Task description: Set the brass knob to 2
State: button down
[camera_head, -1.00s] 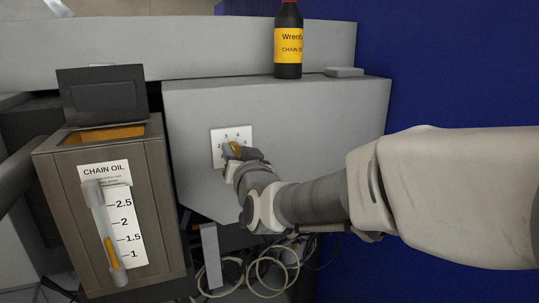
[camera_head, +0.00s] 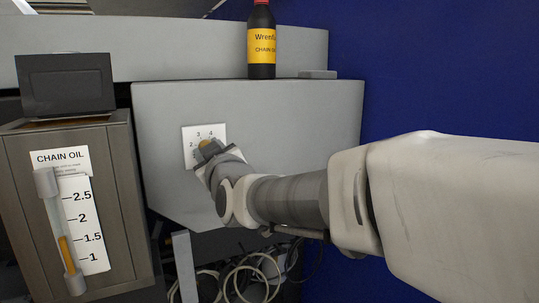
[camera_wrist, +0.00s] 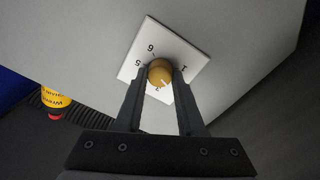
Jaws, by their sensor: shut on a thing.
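The brass knob (camera_head: 205,143) sits on a white numbered dial plate (camera_head: 190,132) on the front of the grey cabinet. In the wrist view the round knob (camera_wrist: 160,70) is between my two dark fingers, which touch its sides. My gripper (camera_head: 209,150) is shut on it. A pale mark on the knob points toward the bottom of the wrist picture, near a partly hidden digit; I cannot tell which number it meets. The digits 1, 5 and 6 show on the plate (camera_wrist: 189,60) there. In the head view 2, 3 and 4 show, and my gripper hides the rest.
A chain oil tank (camera_head: 118,190) with a sight gauge (camera_head: 64,240) stands left of the cabinet (camera_head: 290,125). An oil bottle (camera_head: 262,45) stands above the cabinet. Loose cables (camera_head: 255,275) hang below. A blue wall (camera_head: 430,70) is to the right.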

jog(key=shift+n, duration=0.4)
jog(key=c, duration=0.5)
grip_release()
jog(key=shift+s+d, duration=0.1)
